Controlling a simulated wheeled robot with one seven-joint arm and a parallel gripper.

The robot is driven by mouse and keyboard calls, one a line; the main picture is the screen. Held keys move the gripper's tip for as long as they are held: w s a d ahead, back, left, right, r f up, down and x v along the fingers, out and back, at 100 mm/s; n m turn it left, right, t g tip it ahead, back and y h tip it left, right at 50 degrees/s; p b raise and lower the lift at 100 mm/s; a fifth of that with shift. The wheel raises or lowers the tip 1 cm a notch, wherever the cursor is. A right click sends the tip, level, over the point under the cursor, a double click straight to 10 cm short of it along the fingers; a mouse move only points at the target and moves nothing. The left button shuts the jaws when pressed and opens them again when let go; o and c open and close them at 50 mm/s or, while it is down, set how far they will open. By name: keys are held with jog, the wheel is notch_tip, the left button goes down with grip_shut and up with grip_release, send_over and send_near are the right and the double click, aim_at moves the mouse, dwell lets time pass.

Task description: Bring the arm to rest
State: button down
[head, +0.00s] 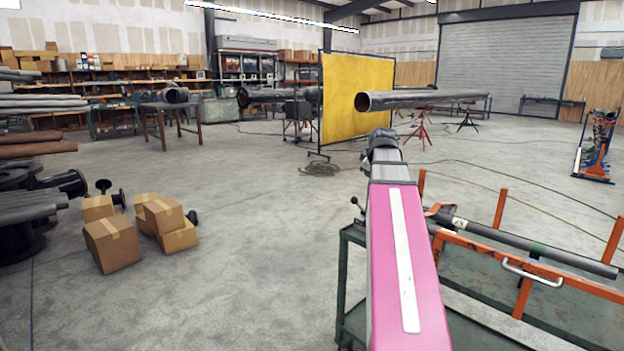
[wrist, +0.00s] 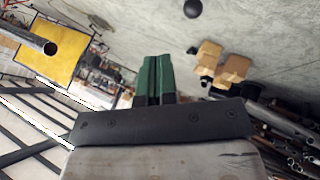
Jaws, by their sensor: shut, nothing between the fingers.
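My arm (head: 402,255), with a pink link and a white strip, extends forward from the bottom of the head view. Its dark wrist end (head: 382,145) is raised above the floor near the middle of that view. My gripper (wrist: 154,62) shows in the wrist view as two green fingers close together, shut and empty. The fingers touch nothing that I can see. In the head view the fingers are hidden beyond the wrist.
A green cart (head: 480,285) with orange rails and a dark pipe (head: 530,245) is right of and below my arm. A yellow screen (head: 355,95) and a large pipe (head: 425,98) stand ahead. Cardboard boxes (head: 112,245) lie left. The floor between boxes and cart is clear.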

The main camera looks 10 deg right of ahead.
jog(key=s+a+f+m+g, duration=0.1)
jog(key=a+f, duration=0.3)
jog(key=f, duration=0.3)
jog(key=s+a+f+m+g+y, duration=0.1)
jog(key=a+f+m, duration=0.1)
jog(key=a+f, duration=0.45)
jog(key=s+a+f+m+g, duration=0.1)
jog(key=a+f+g, duration=0.15)
jog(key=f, duration=0.65)
jog(key=s+a+f+m+g, duration=0.1)
jog(key=s+a+f+m, duration=0.1)
jog(key=s+a+f, duration=0.4)
jog(key=s+a+f+m+g, duration=0.2)
jog(key=s+a+f, duration=0.4)
jog(key=f, duration=0.7)
jog(key=shift+s+a+f, duration=0.2)
jog(key=shift+s+f, duration=0.1)
jog(key=shift+f, duration=0.05)
